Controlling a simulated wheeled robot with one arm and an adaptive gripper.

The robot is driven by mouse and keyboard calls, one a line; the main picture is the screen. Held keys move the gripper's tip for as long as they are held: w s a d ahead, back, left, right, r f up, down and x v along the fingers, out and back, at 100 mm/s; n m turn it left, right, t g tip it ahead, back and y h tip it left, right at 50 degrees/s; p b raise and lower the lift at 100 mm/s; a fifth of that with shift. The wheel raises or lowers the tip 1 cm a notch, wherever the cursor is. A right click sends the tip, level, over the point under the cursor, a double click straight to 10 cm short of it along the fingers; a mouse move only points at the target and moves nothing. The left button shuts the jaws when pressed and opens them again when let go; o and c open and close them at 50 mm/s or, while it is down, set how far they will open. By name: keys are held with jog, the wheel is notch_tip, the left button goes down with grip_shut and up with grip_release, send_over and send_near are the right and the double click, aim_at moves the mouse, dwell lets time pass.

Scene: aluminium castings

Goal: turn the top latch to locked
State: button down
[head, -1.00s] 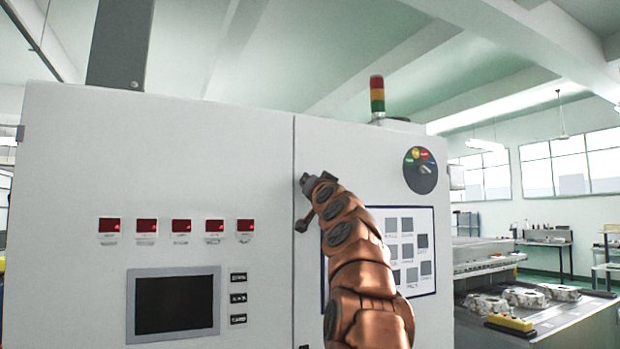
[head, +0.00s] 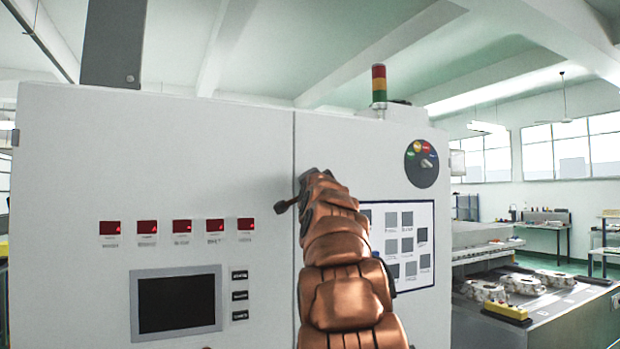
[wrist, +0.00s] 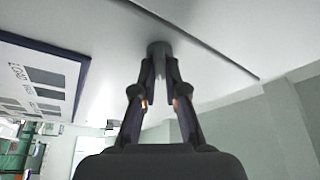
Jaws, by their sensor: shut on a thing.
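The top latch (wrist: 159,47) shows in the wrist view as a short, dark grey rounded piece against the white cabinet door, close to the dark door seam. My gripper (wrist: 160,72) is shut on it, its two dark fingers converging on either side. In the head view my copper arm covers most of the gripper and latch at the seam. A short dark lever-like piece (head: 285,205) sticks out left of my arm there, tilted slightly down; I cannot tell whether it is part of the latch. The locked mark is not visible.
The white cabinet (head: 200,130) fills the left and middle. A dark screen (head: 176,303), red displays, a button panel (head: 428,215) and a round dial (head: 421,163) are on its front. Castings (head: 553,279) and a yellow block (head: 506,311) lie on a bench at right.

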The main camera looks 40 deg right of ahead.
jog(key=shift+w+m+g, duration=0.1)
jog(key=shift+m+g, duration=0.2)
jog(key=shift+m, duration=0.2)
jog(key=shift+a, duration=0.1)
dwell(0.3)
jog(key=c, duration=1.2)
grip_release()
jog(key=shift+w, duration=0.1)
jog(key=shift+v, duration=6)
jog(key=shift+f, duration=0.1)
